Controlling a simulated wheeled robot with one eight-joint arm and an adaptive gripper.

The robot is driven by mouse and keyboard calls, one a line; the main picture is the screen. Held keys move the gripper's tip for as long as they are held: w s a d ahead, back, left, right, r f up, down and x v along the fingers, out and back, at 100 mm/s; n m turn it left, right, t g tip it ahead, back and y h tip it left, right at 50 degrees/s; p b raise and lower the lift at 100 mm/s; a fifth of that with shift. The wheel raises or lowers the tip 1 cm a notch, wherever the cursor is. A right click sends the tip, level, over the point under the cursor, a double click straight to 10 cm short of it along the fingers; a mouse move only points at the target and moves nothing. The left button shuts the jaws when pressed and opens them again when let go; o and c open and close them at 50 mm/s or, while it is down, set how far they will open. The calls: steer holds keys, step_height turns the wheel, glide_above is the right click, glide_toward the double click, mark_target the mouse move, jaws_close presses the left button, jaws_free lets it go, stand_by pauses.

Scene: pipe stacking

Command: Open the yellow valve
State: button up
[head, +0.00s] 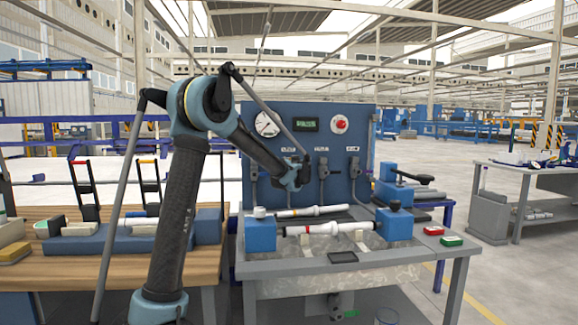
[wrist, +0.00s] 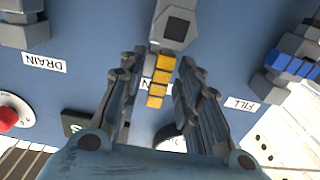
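The yellow valve (wrist: 159,80) shows in the wrist view as a short striped yellow lever on a grey valve body (wrist: 176,25), on a blue panel (wrist: 85,25). My gripper (wrist: 158,64) is open, with one finger on each side of the lever. A gap shows on both sides, so it does not look gripped. In the head view my gripper (head: 298,172) is at the lower middle of the blue panel (head: 290,112), and it hides the yellow valve there.
A blue-handled valve (wrist: 290,65) sits by the FILL label (wrist: 241,103), and a grey valve (wrist: 25,30) by DRAIN (wrist: 44,62). A red button (head: 340,124) and a gauge (head: 266,124) are above. Below, white pipes (head: 328,229) lie between blue clamps (head: 260,235) on a grey bench (head: 440,262).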

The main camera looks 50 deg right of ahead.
steer(key=shift+s, duration=0.1)
steer(key=v, duration=1.1)
steer(key=shift+s+a, duration=0.25)
steer(key=shift+a, duration=0.1)
